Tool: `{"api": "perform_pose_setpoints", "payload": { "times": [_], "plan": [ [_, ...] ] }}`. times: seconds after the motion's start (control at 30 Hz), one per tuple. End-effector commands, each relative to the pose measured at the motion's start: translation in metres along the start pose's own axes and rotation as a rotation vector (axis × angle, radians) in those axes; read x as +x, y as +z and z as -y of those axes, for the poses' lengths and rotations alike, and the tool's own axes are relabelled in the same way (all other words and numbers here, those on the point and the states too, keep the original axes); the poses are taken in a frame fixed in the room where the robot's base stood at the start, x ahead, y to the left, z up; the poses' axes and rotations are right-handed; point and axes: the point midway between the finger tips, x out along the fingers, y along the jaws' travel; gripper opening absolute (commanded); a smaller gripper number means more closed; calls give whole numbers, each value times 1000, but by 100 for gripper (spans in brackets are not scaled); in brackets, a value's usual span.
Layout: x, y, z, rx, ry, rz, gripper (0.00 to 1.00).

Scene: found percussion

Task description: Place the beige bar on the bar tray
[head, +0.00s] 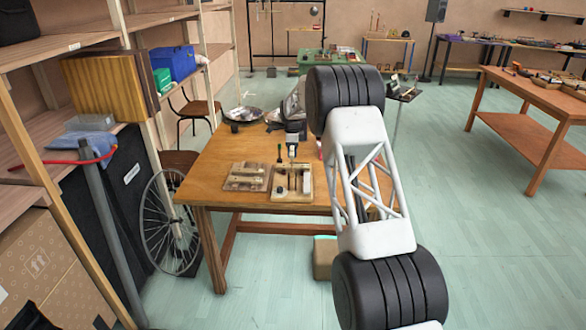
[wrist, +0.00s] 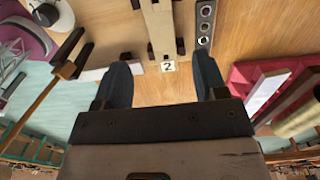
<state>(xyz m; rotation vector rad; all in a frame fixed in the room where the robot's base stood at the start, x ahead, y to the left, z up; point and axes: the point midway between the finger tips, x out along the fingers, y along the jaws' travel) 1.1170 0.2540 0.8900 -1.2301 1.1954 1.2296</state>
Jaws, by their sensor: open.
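In the head view two shallow wooden trays lie side by side on the wooden table (head: 218,160). The left tray (head: 232,186) holds pale bars, and a beige one (head: 246,170) lies along its upper part. The right tray (head: 276,196) holds pale and dark pieces. I cannot tell which is the bar tray. My gripper shows in the wrist view (wrist: 162,88) with its two dark fingers wide apart and nothing between them. Beyond the fingertips is a pale beige wooden piece (wrist: 158,25) with dark blocks beside it and a label "2" (wrist: 167,66).
In the wrist view a strip with round holes (wrist: 204,22) lies right of the pale piece, and a red-pink item (wrist: 242,76) lies further right. A dark wooden piece (wrist: 68,70) stands at left. In the head view a bicycle wheel (head: 170,222) stands left of the table.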

Motion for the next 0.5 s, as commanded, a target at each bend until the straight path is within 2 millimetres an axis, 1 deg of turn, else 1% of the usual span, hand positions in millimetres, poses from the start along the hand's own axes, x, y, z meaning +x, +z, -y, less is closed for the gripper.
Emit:
{"api": "perform_pose_setpoints", "payload": {
  "times": [0.1, 0.2, 0.5],
  "plan": [
    [11, 0, 0, 0, 2, 0, 66],
    [19, 0, 0, 0, 1, 0, 66],
    [22, 0, 0, 0, 0, 0, 66]
  ]
}}
